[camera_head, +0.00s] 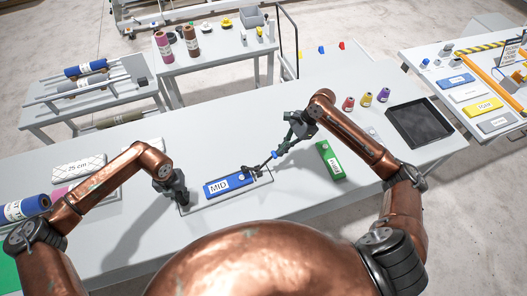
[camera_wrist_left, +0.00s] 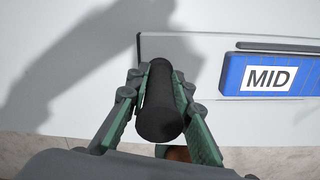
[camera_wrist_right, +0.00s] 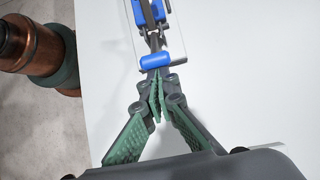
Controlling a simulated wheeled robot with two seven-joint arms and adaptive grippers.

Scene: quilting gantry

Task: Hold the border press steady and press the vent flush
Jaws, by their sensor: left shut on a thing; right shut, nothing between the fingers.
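The press has a pale base plate (camera_head: 190,208) carrying a blue block marked MID (camera_head: 217,187); the block also shows in the left wrist view (camera_wrist_left: 270,76). My left gripper (camera_head: 178,197) is shut around a black cylindrical handle (camera_wrist_left: 160,112) at the plate's left end. A dark rod with a blue tip (camera_head: 275,154) slants up from the plate's right end; the tip also shows in the right wrist view (camera_wrist_right: 155,62). My right gripper (camera_wrist_right: 157,95) is shut and empty, its fingertips just short of the blue tip. I cannot tell whether they touch. I cannot make out which part is the vent.
A green block (camera_head: 329,160) lies right of the press. Red, yellow and purple spools (camera_head: 366,100) and a black tray (camera_head: 420,122) stand farther right. A white block marked 25 cm (camera_head: 78,167) and fabric rolls (camera_head: 25,208) lie at left. The table behind the press is clear.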

